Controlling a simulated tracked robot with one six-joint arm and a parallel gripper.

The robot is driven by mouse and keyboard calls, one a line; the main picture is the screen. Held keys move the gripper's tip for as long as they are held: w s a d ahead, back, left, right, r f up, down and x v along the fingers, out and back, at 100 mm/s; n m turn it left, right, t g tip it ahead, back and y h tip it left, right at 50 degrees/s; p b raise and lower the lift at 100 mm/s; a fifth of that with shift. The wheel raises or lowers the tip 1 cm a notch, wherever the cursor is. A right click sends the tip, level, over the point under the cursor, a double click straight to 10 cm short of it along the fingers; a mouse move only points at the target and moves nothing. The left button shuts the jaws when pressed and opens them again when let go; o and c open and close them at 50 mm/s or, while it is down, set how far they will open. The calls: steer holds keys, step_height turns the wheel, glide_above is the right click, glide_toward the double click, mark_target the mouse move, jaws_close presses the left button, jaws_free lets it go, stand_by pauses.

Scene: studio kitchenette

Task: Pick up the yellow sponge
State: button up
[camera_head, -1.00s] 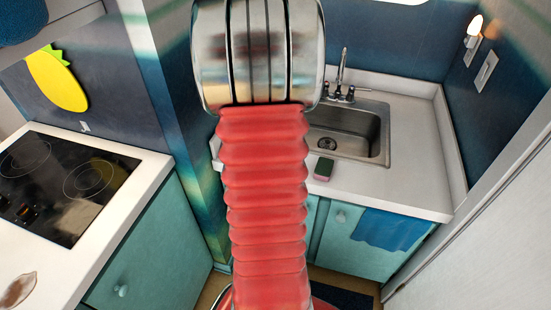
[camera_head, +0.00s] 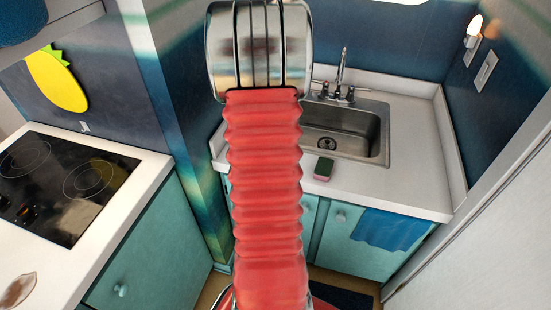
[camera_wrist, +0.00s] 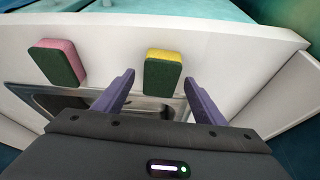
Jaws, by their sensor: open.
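The yellow sponge (camera_wrist: 163,66) has a yellow layer and a dark green layer and rests on the white counter by the sink in the wrist view. My gripper (camera_wrist: 159,80) is open, with its purple fingers pointing toward the sponge. In the picture, one fingertip is left of the sponge and one right of it, with gaps on both sides. I cannot tell the exact height of the fingers. In the head view, my arm hides the yellow sponge and the gripper.
A pink and green sponge (camera_wrist: 58,62) lies left of the yellow one; it also shows in the head view (camera_head: 324,169). The metal sink (camera_head: 345,132) and faucet (camera_head: 341,72) are close behind. A wall stands left of the counter (camera_head: 395,190).

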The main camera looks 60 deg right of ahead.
steer(key=shift+d+f, duration=0.1)
steer(key=shift+f, duration=0.1)
steer(key=shift+c, duration=0.4)
steer(key=c, duration=1)
steer(key=shift+c, duration=0.2)
step_height(320, 180, up, 28)
stand_by(0.6)
